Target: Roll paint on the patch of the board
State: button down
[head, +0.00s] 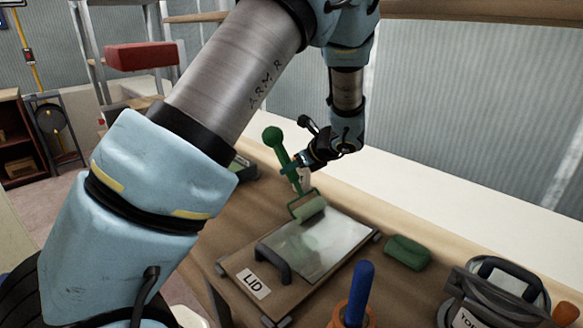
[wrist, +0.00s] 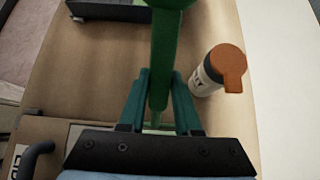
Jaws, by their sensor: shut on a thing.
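A green paint roller (head: 281,149) has a round-ended handle and a pale green roller sleeve (head: 307,208). My gripper (head: 293,171) is shut on its handle, which tilts up to the left. In the wrist view, the green handle (wrist: 163,60) stands between the two fingers of my gripper (wrist: 160,88). The board (head: 232,266), labelled LID, lies on the bench with a pale, shiny patch (head: 325,246) on it. The sleeve is at the patch's far edge; I cannot tell whether it touches. The sleeve is hidden in the wrist view.
A black handle (head: 275,262) stands up from the board beside the patch. A green block (head: 408,252) lies to its right. The wrist view shows an orange-capped bottle (wrist: 218,70) and a dark tray (wrist: 108,10).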

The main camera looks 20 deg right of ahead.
jog(key=shift+s+d+p, duration=0.1)
jog(key=shift+s+d, duration=0.25)
jog(key=shift+s, duration=0.35)
jog(key=shift+s+d+p, duration=0.15)
jog(key=shift+s+d, duration=0.2)
jog(key=shift+s, duration=0.3)
jog(key=shift+s+d+p, duration=0.1)
jog(key=shift+s+d, duration=0.25)
jog(key=shift+s, duration=0.35)
jog(key=shift+s+d, duration=0.1)
jog(key=shift+s+d+f+p, duration=0.1)
jog(key=shift+s+d, duration=0.25)
jog(key=shift+s, duration=0.35)
jog(key=shift+s+d+p, duration=0.1)
jog(key=shift+s+d, duration=0.25)
jog(key=shift+s, duration=0.35)
jog(key=shift+s+d+f+p, duration=0.1)
jog(key=shift+s+d, duration=0.25)
jog(key=shift+s, duration=0.35)
jog(key=shift+s, duration=0.1)
jog(key=s, duration=0.1)
jog(key=s+d, duration=0.1)
jog(key=s+d+p, duration=0.1)
jog(key=s, duration=0.1)
jog(key=shift+d+r, duration=0.1)
jog(key=shift+r, duration=0.05)
